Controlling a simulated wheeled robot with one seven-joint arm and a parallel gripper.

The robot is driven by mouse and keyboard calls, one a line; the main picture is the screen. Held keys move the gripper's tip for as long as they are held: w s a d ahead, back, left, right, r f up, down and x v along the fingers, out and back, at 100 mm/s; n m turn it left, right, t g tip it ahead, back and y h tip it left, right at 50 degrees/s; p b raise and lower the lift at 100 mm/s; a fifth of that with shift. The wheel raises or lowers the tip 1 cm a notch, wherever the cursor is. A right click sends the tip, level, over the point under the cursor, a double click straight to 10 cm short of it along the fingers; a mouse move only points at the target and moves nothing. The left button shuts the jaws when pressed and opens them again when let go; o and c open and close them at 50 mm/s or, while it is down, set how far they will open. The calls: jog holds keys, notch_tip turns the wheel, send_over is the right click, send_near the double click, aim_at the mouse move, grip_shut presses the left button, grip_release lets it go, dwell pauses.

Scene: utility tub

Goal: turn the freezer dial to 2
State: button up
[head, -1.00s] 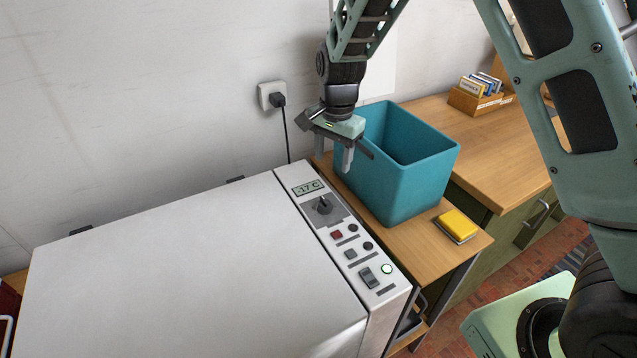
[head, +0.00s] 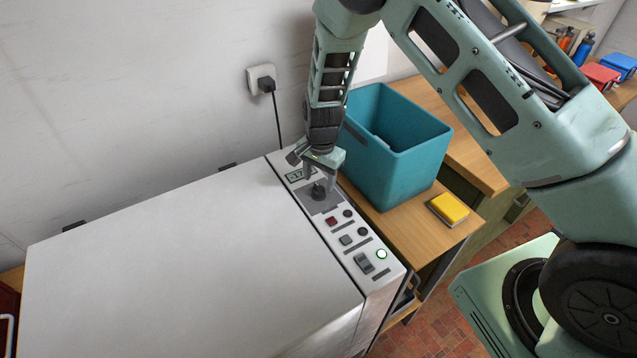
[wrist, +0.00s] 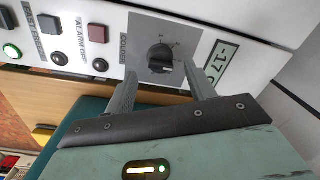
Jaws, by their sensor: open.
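The freezer dial (head: 318,192) is a round black knob on a grey plate on the freezer's white control strip. My gripper (head: 318,184) is open above the dial, fingers pointing down. In the wrist view the fingertips of my gripper (wrist: 160,73) are on either side of the dial's near edge, and I cannot tell whether they touch it. The display (wrist: 220,62) reads about -17 C and is partly covered in the head view.
The white freezer lid (head: 190,270) fills the lower left. Buttons, lamps and a rocker switch (head: 363,263) line the strip. A teal tub (head: 405,165) stands close right of my gripper. A yellow sponge (head: 449,208) lies on the wooden top. A plug (head: 266,84) is in the wall.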

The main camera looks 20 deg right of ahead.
aim_at(320, 187)
jog(key=shift+f+p, duration=0.35)
jog(key=shift+f, duration=1.6)
jog(key=shift+c, duration=0.3)
jog(key=c, duration=0.9)
jog(key=n+b, duration=0.3)
jog(key=n, duration=0.1)
jog(key=shift+f, duration=0.15)
jog(key=n+b, duration=0.3)
jog(key=n, duration=0.2)
jog(key=shift+d+n, duration=0.1)
jog(key=shift+n, duration=0.3)
